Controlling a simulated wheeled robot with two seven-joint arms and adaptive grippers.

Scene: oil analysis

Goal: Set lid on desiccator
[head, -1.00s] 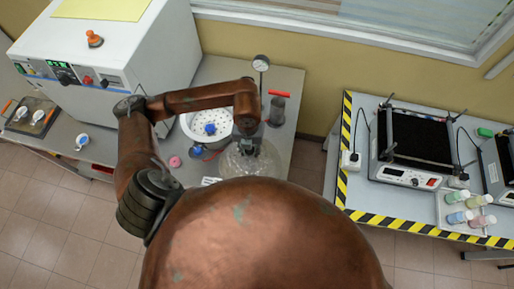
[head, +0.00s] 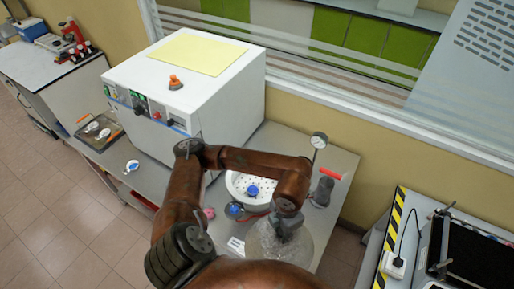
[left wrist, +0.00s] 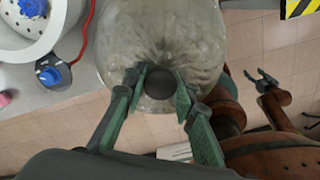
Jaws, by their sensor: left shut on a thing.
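My left gripper (head: 290,222) is above the lid. In the left wrist view its green fingers (left wrist: 160,85) are shut on the lid's dark round knob. My right gripper (left wrist: 264,79) is at the right of the left wrist view, low over the floor, fingers apart and empty.
A white oven-like box (head: 185,90) stands left of the base. A blue-capped valve (head: 234,210) and red tube are close to the base. A pressure gauge (head: 319,140) and grey cylinder (head: 323,190) stand behind right. A striped-edge table (head: 392,235) is farther right.

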